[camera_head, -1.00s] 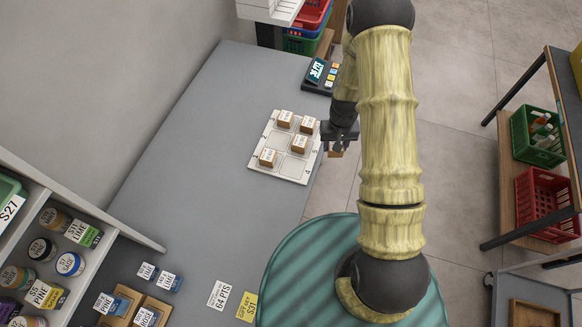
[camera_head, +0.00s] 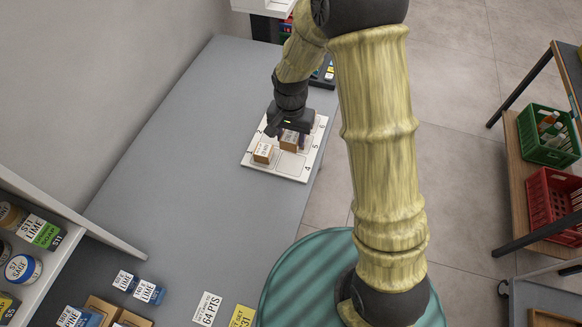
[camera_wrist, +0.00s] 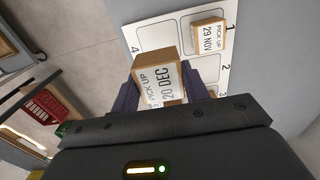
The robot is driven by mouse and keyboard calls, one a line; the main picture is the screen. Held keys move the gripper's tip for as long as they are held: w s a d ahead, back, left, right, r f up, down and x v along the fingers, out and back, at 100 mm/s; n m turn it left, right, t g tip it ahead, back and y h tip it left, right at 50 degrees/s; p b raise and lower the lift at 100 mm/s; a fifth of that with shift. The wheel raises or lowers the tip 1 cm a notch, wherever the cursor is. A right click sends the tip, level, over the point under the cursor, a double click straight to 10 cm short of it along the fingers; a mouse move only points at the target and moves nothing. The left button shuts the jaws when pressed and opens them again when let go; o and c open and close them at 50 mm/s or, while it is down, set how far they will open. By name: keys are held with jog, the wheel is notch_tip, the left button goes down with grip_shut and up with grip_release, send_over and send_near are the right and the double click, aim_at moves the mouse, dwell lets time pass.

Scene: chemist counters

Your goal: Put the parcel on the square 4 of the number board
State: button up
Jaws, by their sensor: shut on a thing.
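The white number board (camera_head: 298,171) lies on the grey counter. My gripper (camera_head: 291,136) is over its middle, shut on a brown parcel (camera_head: 289,142). In the wrist view the held parcel (camera_wrist: 154,67) sits between the dark fingers (camera_wrist: 168,90), its label reading PICK UP 20 DEC. I cannot tell its height above the board. Square 4 (camera_wrist: 161,36) is bare, up and left of square 2 in the wrist view. A parcel labelled 29 NOV (camera_wrist: 208,36) stands on square 1; it also shows in the head view (camera_head: 263,153). My gripper hides the board's far squares.
A dark keypad device (camera_head: 325,74) stands behind the board. Crates (camera_head: 548,135) stand on a rack to the right. The counter left of the board is clear.

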send_over(291, 164)
jog(key=shift+f+p, duration=0.4)
jog(key=shift+f, duration=2.5)
jog(key=shift+f+p, duration=0.3)
jog(key=shift+f, duration=1.75)
jog(key=shift+f, duration=0.2)
jog(key=o, duration=1)
jog(key=shift+r, duration=0.1)
